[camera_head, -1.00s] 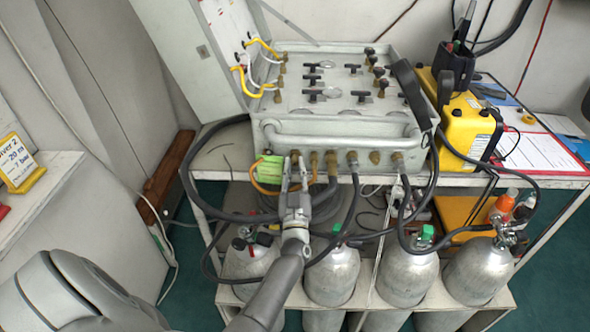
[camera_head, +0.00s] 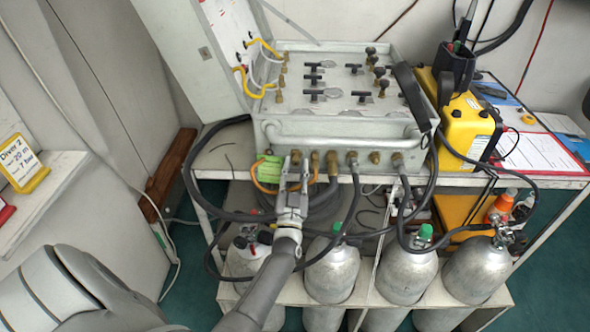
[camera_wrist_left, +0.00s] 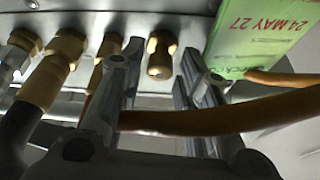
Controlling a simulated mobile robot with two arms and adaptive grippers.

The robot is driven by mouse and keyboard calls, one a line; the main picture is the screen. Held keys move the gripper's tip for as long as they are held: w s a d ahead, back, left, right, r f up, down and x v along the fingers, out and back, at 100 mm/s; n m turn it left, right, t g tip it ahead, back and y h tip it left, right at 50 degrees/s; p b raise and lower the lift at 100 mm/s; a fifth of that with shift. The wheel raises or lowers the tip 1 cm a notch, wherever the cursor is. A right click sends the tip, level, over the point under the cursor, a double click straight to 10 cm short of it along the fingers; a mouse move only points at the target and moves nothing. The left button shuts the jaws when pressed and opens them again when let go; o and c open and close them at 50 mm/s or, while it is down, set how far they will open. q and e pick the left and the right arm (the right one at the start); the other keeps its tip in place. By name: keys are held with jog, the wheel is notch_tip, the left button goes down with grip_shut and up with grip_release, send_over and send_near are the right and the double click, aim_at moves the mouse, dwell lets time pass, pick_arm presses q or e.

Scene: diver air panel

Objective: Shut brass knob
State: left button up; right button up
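A small brass knob (camera_wrist_left: 160,55) sticks out of the panel's front face in the left wrist view, at the left end of the row of fittings. It also shows in the head view (camera_head: 295,156). My left gripper (camera_head: 294,165) is at the front of the grey air panel (camera_head: 350,128). In the wrist view its fingers (camera_wrist_left: 157,70) stand on either side of the knob, with visible gaps between. An orange hose (camera_wrist_left: 190,122) crosses between the fingers, close to the gripper. My right gripper is not in view.
A green tag (camera_wrist_left: 262,35) hangs beside one finger. Other brass fittings with hoses (camera_wrist_left: 55,70) sit on the finger's other side. Black hoses loop down to several gas cylinders (camera_head: 330,272) below. A yellow case (camera_head: 468,130) stands right of the panel.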

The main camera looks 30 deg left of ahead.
pick_arm(q)
jog(key=v, duration=1.2)
